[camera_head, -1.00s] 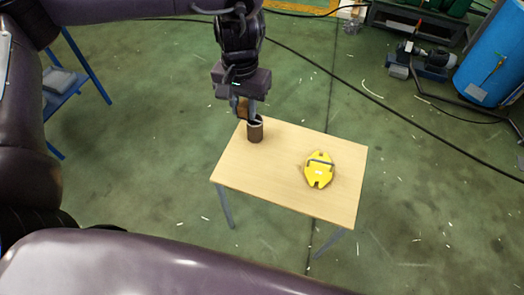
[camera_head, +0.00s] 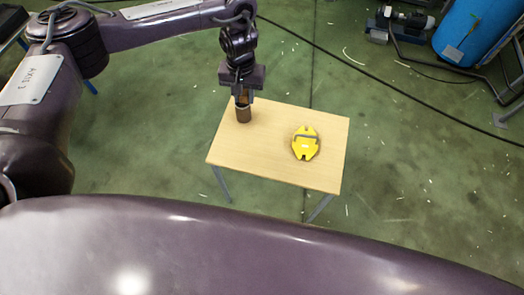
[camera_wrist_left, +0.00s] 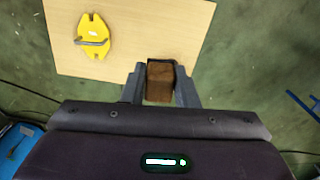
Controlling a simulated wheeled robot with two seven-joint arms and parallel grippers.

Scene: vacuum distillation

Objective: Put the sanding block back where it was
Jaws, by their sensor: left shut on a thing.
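The sanding block (camera_wrist_left: 160,82) is a brown block between the two fingers of my left gripper (camera_wrist_left: 161,78) in the left wrist view. In the head view my left gripper (camera_head: 243,94) points down at the table's far left corner, shut on the block, which is mostly hidden by the fingers. My right gripper is not in view.
A yellow plate-like tool with a grey handle (camera_head: 305,143) lies on the table to the right; it also shows in the left wrist view (camera_wrist_left: 92,36). The table's front left is bare. A blue drum (camera_head: 475,35) and machinery stand far right; a black cable crosses the floor.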

